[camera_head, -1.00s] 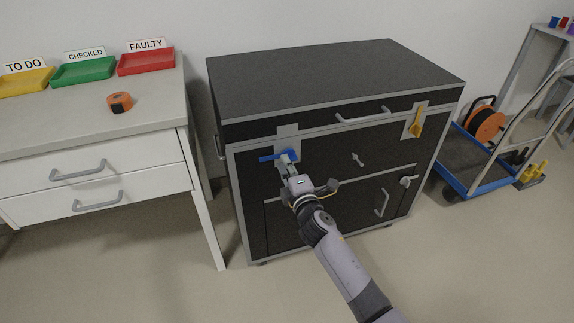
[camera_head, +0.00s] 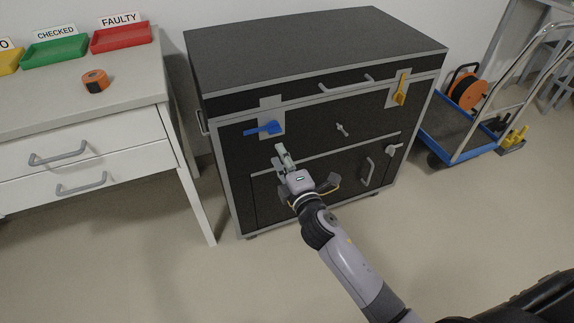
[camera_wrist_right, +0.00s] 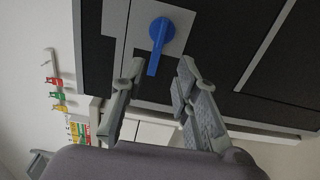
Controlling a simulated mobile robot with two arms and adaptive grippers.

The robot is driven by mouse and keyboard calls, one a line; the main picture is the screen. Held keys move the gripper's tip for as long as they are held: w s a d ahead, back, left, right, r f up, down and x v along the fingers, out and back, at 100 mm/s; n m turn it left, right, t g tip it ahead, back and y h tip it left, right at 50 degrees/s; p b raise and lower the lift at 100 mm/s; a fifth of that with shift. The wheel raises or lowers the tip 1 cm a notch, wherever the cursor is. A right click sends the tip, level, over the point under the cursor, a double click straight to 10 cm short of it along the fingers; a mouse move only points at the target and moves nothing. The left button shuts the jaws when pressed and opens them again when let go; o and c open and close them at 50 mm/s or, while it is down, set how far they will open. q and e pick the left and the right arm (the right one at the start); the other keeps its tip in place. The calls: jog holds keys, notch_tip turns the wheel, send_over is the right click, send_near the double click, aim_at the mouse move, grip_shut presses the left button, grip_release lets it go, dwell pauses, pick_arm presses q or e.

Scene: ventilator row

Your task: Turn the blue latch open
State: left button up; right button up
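The blue latch (camera_head: 265,128) is on a light plate at the upper left of the black cabinet's front. Its handle lies about level and points left. My right gripper (camera_head: 284,161) is just below and right of the latch, apart from it in the head view. In the right wrist view, the blue latch (camera_wrist_right: 160,33) is ahead of the fingertips, its handle pointing down toward the gap between them. The fingers (camera_wrist_right: 160,74) are spread and hold nothing. My left gripper is out of view.
The black cabinet (camera_head: 300,55) also carries a yellow latch (camera_head: 401,88), a small grey knob (camera_head: 342,129) and grey handles. A white drawer table (camera_head: 90,118) stands to the left and a blue trolley (camera_head: 458,140) to the right. The floor in front is clear.

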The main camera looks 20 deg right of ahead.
jog(key=shift+s+d, duration=0.1)
jog(key=shift+s, duration=1.7)
